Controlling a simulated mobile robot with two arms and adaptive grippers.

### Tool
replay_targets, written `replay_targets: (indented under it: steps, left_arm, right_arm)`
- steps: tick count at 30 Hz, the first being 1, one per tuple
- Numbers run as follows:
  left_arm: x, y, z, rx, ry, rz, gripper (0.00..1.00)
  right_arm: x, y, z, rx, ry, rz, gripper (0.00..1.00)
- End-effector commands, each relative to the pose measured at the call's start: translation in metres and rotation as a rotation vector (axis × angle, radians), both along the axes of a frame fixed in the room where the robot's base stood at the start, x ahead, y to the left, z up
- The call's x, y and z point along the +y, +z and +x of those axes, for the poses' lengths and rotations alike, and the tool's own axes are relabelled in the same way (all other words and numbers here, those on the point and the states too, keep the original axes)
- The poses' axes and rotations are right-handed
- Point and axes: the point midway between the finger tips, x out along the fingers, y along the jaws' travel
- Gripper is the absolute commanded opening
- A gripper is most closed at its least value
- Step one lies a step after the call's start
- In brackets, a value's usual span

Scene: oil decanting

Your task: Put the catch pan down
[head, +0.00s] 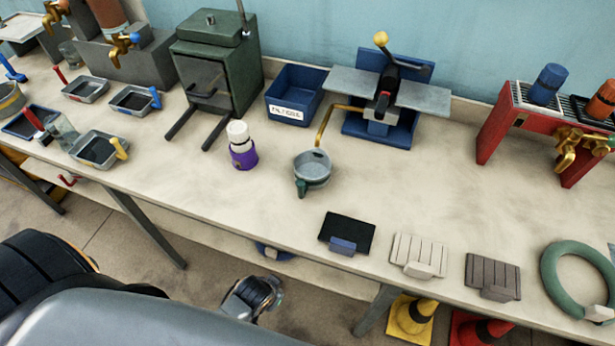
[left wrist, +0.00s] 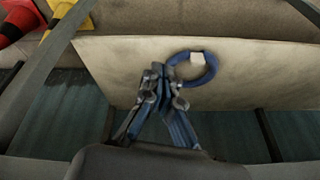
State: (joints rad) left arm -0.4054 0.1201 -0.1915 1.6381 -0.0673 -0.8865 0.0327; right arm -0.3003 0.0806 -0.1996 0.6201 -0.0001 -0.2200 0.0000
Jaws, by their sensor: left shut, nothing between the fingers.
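Several shallow grey pans stand on the bench at the left in the head view; I cannot tell which is the catch pan. One has a red handle (head: 86,89), one a blue handle (head: 134,100), and the nearest a yellow handle (head: 97,150). All rest on the bench top. My left gripper (head: 255,292) is below the bench's front edge, apart from the pans. In the left wrist view it (left wrist: 166,82) is shut and empty, and its tips appear near a blue ring (left wrist: 209,72). My right gripper is not in view.
A purple-and-white bottle (head: 242,148) and a grey jug with green handle (head: 312,168) stand mid-bench. A green cabinet (head: 218,65), blue bin (head: 295,92) and red rack (head: 497,125) stand behind. Bare bench (head: 215,190) lies before the bottle. Cones (head: 410,318) stand below.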

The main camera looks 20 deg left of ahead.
Motion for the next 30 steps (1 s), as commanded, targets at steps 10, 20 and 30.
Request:
replay_targets:
  steps: [10, 20, 30]
  left_arm:
    - [-0.002, 0.144, 0.032, -0.101, 0.019, 0.007, 0.0]
    - [-0.011, 0.225, 0.11, -0.405, -0.029, 0.066, 0.0]
    - [-0.091, 0.371, 0.237, -1.106, -0.362, 0.136, 0.0]
  right_arm:
    - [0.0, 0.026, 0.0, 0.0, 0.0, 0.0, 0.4]
    - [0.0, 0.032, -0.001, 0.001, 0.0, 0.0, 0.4]
    - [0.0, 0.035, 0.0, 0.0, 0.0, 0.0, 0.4]
